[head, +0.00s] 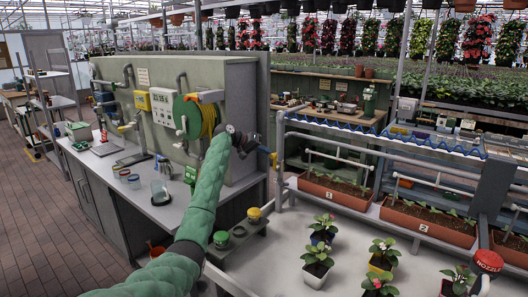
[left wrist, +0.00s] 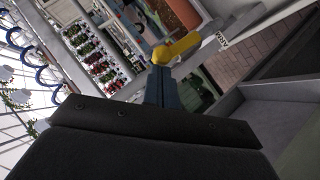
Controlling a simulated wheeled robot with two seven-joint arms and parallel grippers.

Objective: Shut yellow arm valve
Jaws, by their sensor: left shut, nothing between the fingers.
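The yellow arm valve (left wrist: 176,47) shows in the left wrist view as a yellow lever on a grey pipe, just beyond my fingertips. In the head view a small part of the yellow lever (head: 274,159) shows right of my gripper, beside the pipe frame. My left gripper (head: 262,149) is at the end of the green-sleeved arm. Its blue-grey fingers (left wrist: 158,70) are shut with nothing between them, and their tips are at the lever's near side. I cannot tell whether they touch it. My right gripper is not in view.
White pipes and planter boxes (head: 335,190) stand to the right. Potted plants stand on the pale bench (head: 285,240). A red part marked NOZZLE (head: 487,260) is at lower right.

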